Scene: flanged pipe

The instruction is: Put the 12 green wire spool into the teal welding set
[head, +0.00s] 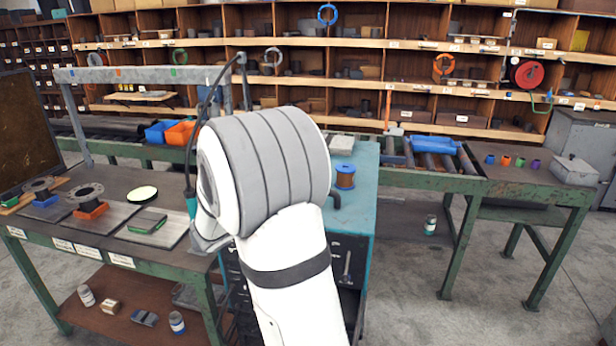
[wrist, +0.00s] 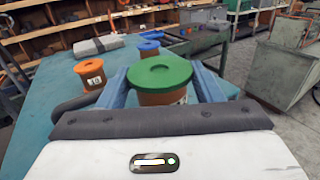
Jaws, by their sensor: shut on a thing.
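The green-topped wire spool (wrist: 160,76) is upright between the two blue-grey fingers of my gripper (wrist: 162,88) in the wrist view. My gripper is shut on it. Its number is not visible. It is over or on a teal top (wrist: 50,115); I cannot tell whether it touches. The teal top also shows in the head view (head: 362,208), on a cabinet with dark drawers. My arm hides the gripper and green spool there. I cannot tell which part is the welding set.
An orange spool (wrist: 90,74) marked 10 stands left of the green one in the wrist view. A blue-topped spool (head: 345,177) stands on the teal top. A bench (head: 105,262) with flanges and plates is at left. A roller conveyor (head: 430,170) runs behind.

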